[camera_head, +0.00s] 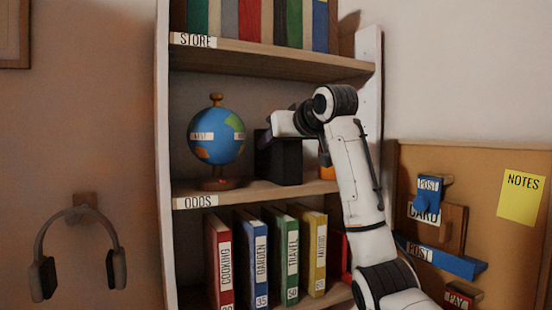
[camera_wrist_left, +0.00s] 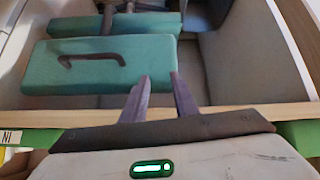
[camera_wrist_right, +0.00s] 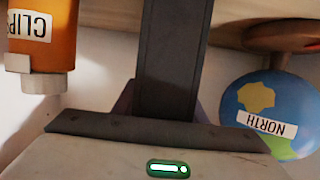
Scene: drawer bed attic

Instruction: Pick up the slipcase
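The slipcase (camera_head: 285,163) is a dark, nearly black box standing upright on the middle shelf. My right gripper (camera_head: 268,134) reaches it from the right at its upper part. In the right wrist view the slipcase (camera_wrist_right: 170,55) fills the space between the fingers, with one finger along each side and no gap visible; the gripper looks shut on it. The inner finger faces are hidden. My left gripper (camera_wrist_left: 160,90) is open and empty, its fingertips apart in front of a green drawer-like block (camera_wrist_left: 100,66). It is outside the head view.
A globe (camera_head: 216,137) stands just left of the slipcase. An orange bottle labelled CLIPS (camera_wrist_right: 42,40) stands on its other side. Coloured binders (camera_head: 288,255) fill the shelf below. A corkboard (camera_head: 480,180) with holders is at right; headphones (camera_head: 80,245) hang at left.

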